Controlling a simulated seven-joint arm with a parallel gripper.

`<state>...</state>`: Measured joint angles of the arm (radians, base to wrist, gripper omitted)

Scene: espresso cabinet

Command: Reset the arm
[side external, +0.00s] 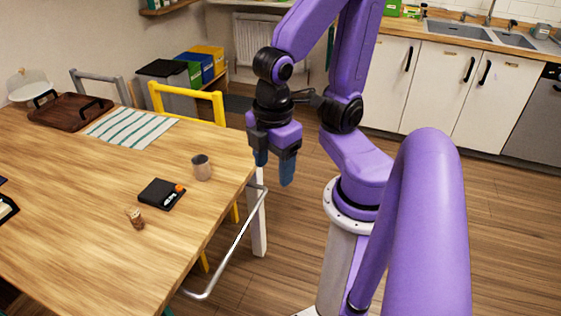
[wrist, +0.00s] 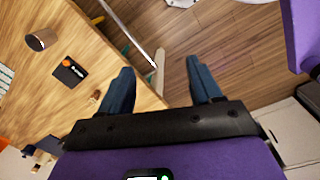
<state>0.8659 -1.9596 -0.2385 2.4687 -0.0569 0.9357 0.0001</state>
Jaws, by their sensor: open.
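My gripper (side external: 274,172) hangs beside the right edge of the wooden table (side external: 85,240), over the floor, with its blue fingers pointing down. In the wrist view my gripper (wrist: 158,85) has its two blue fingers wide apart with nothing between them. The arm is purple and folded above its grey column. No object touches the fingers.
A metal cup (side external: 201,168), a black device (side external: 162,194) with an orange spot and a small cork-like item (side external: 136,219) stand on the table. A metal rail (side external: 235,245) runs along its edge. A yellow chair (side external: 188,92) stands behind. White cabinets (side external: 440,85) line the back.

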